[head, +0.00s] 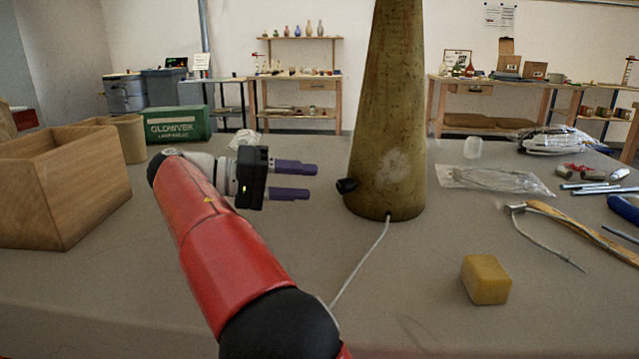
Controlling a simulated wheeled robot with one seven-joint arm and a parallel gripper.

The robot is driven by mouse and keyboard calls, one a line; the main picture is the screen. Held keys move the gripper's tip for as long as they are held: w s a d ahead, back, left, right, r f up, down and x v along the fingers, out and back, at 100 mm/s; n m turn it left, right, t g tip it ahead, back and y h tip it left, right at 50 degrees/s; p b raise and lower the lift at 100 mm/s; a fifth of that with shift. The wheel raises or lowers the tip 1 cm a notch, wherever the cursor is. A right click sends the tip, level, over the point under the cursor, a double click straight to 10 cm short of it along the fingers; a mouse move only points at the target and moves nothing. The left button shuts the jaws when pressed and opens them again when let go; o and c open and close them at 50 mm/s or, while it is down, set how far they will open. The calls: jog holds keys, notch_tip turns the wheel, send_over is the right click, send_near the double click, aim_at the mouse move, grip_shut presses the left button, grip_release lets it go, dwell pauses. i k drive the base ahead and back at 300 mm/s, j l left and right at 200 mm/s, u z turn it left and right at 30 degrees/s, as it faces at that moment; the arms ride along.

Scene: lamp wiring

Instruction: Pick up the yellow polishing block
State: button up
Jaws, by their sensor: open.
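The yellow polishing block (486,280) lies on the grey table at the front right, to the right of the tall lamp base. It is a small block with rounded edges and nothing touches it. My gripper (314,181) is above the table left of the lamp base, with its two purple fingers pointing right. The fingers are apart and empty. The block is well to the right of my gripper and nearer to the camera.
A tall mottled olive lamp base (388,130) stands between my gripper and the block. A white cord (362,265) runs from its foot toward the front. A wooden box (75,185) stands at left.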

aim_at(486, 282)
jog(key=k, duration=1)
